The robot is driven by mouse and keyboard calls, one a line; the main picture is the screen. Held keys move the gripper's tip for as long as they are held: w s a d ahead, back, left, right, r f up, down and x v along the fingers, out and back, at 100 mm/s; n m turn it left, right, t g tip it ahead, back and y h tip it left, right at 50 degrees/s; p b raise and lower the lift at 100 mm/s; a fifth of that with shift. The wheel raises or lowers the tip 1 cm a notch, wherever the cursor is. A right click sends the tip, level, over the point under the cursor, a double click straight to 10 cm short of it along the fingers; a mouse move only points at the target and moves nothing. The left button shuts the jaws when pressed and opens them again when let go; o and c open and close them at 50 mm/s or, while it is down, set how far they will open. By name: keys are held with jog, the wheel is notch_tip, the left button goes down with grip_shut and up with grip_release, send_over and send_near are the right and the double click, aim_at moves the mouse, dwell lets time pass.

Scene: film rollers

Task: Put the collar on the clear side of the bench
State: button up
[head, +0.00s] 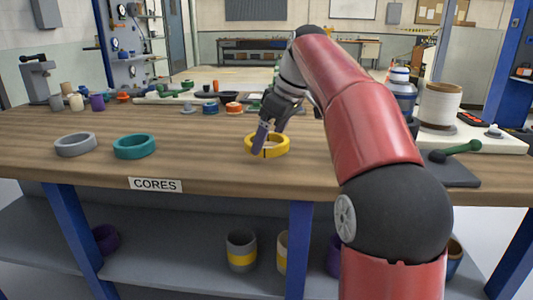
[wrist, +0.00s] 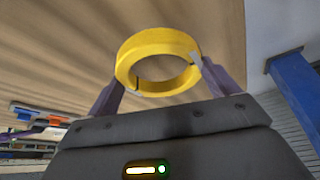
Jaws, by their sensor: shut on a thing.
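The collar is a yellow ring (head: 280,150) with a dark slit in its near wall, over the middle of the wooden bench (head: 210,155). My gripper (head: 261,148) reaches down to its near left part. In the wrist view the yellow ring (wrist: 160,42) sits between the two fingers of my gripper (wrist: 165,74), which is shut on it. The ring looks level and at or just above the bench top; I cannot tell if it touches. A grey ring (head: 75,146) and a teal ring (head: 134,147) lie flat on the bench to the left.
The bench front carries a CORES label (head: 155,185). Small coloured parts and a dark tray (head: 213,95) line the back. Bare wood lies between the teal and yellow rings.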

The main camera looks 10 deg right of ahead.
notch_tip(320, 180, down, 2)
jog(key=shift+f+b, duration=0.25)
jog(key=shift+b, duration=0.4)
jog(key=shift+r, duration=0.2)
jog(key=shift+f, duration=0.15)
jog(key=o, duration=0.8)
jog(key=p+v, duration=0.5)
jog(key=v, duration=0.7)
